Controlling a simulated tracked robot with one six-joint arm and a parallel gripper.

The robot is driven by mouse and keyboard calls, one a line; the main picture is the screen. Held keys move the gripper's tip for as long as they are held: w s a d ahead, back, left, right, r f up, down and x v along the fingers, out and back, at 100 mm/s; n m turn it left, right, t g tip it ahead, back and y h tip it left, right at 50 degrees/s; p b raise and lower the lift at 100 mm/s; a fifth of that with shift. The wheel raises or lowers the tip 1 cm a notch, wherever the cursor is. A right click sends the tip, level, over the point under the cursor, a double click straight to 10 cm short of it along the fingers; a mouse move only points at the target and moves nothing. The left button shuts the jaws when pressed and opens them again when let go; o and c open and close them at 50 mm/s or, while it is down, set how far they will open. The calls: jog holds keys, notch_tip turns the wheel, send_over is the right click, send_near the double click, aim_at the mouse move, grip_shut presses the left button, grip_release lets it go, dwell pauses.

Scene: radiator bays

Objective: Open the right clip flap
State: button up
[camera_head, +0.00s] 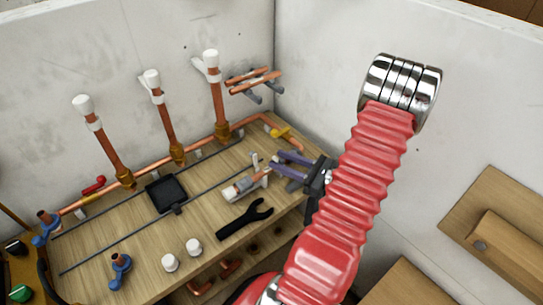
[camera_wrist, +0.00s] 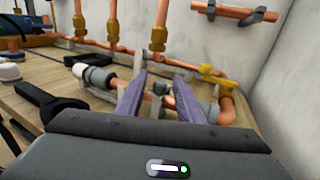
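A short copper pipe (camera_head: 258,176) with a grey and white fitting (camera_head: 240,188) lies across pale clips on the bench. In the wrist view the fitting (camera_wrist: 96,77) is left of my fingers. A pale upright piece (camera_head: 254,160), which looks like a raised clip flap, stands behind the pipe; it also shows in the wrist view (camera_wrist: 139,62). A pale clip post (camera_wrist: 156,105) and a dark grey round piece (camera_wrist: 160,88) show between my fingers. My gripper (camera_head: 276,160) is open and empty, its purple fingers close to the pipe's right end. I cannot tell whether they touch anything.
A black wrench (camera_head: 246,220) and two white caps (camera_head: 182,256) lie in front. A long copper pipe with three risers (camera_head: 165,120) and a yellow-handled valve (camera_head: 281,133) runs along the back. Walls close the back and right. A black tray (camera_head: 166,193) sits left.

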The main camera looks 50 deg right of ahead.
aim_at(279, 160)
jog(key=shift+w+a, duration=0.2)
jog(key=shift+w, duration=0.9)
jog(key=shift+w+a, duration=0.2)
jog(key=shift+w, duration=0.85)
jog(key=shift+c, duration=0.3)
grip_shut()
jog(key=shift+d, duration=0.25)
jog(key=shift+a, duration=0.15)
